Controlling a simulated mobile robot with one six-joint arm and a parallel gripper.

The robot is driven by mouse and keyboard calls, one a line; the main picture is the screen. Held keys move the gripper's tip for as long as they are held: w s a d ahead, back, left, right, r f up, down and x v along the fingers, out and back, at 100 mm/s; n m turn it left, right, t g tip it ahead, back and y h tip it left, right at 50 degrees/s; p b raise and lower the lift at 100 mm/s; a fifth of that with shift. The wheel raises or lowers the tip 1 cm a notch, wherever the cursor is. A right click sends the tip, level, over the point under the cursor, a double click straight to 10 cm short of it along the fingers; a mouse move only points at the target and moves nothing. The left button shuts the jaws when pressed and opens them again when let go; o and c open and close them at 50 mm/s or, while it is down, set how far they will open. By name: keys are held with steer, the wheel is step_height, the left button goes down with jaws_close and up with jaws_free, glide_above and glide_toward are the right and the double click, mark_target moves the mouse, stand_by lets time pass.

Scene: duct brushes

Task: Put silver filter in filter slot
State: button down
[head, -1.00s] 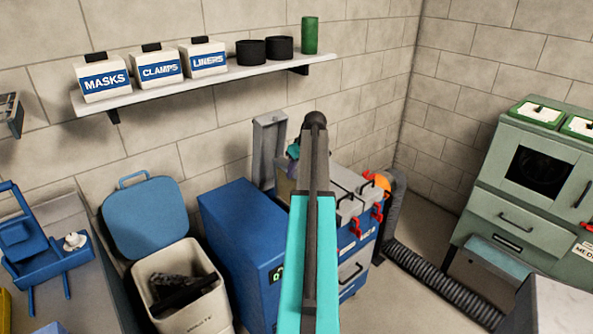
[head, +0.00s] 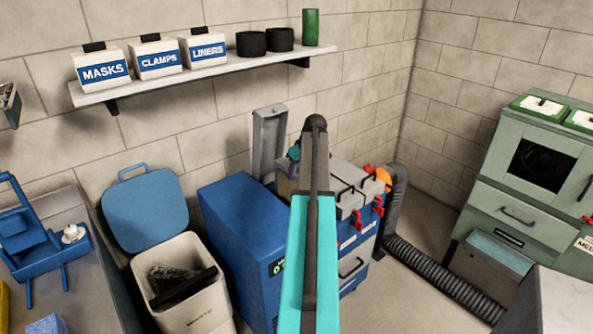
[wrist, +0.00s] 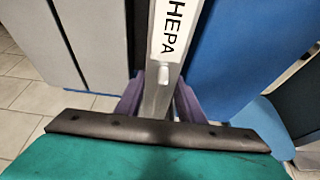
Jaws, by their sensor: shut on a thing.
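The silver filter (wrist: 158,90) shows in the wrist view as a narrow silver body with a white HEPA label and a small pale knob. It runs up out of the top of that view, so its far end is not seen. My gripper (wrist: 160,105) is shut on it, with a purple finger on each side. A blue and grey machine (head: 353,235) with red latches stands behind the arm, and a grey panel (head: 268,145) stands upright there. I cannot make out the filter slot.
A blue cabinet (head: 240,240) stands left of the machine. A bin (head: 200,315) with a raised blue lid (head: 145,212) is further left. A ribbed hose (head: 440,276) runs along the floor to the right, towards a green cabinet (head: 525,205). A wall shelf (head: 205,76) holds boxes.

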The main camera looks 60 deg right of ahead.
steer(key=shift+f+b, duration=3.2)
steer(key=shift+f, duration=3.9)
steer(key=shift+s+a+f+b, duration=0.15)
steer(key=shift+f+b, duration=0.15)
steer(key=shift+f, duration=0.2)
steer(key=shift+s+a+f+b, duration=0.15)
steer(key=shift+f+b, duration=0.1)
steer(key=shift+f, duration=0.25)
steer(key=c, duration=1.2)
jaws_free()
steer(key=shift+f, duration=0.1)
steer(key=shift+o, duration=0.5)
steer(key=shift+a, duration=0.1)
steer(key=shift+w, duration=0.1)
steer(key=shift+w+r+p, duration=0.2)
steer(key=shift+r+p, duration=0.45)
steer(key=shift+r, duration=0.4)
steer(key=r+p, duration=0.2)
steer(key=r, duration=0.4)
steer(key=r+p, duration=0.3)
steer(key=r, duration=0.3)
steer(key=r+p, duration=0.3)
steer(key=r, duration=0.3)
steer(key=shift+d+r, duration=0.25)
steer(key=shift+d, duration=0.1)
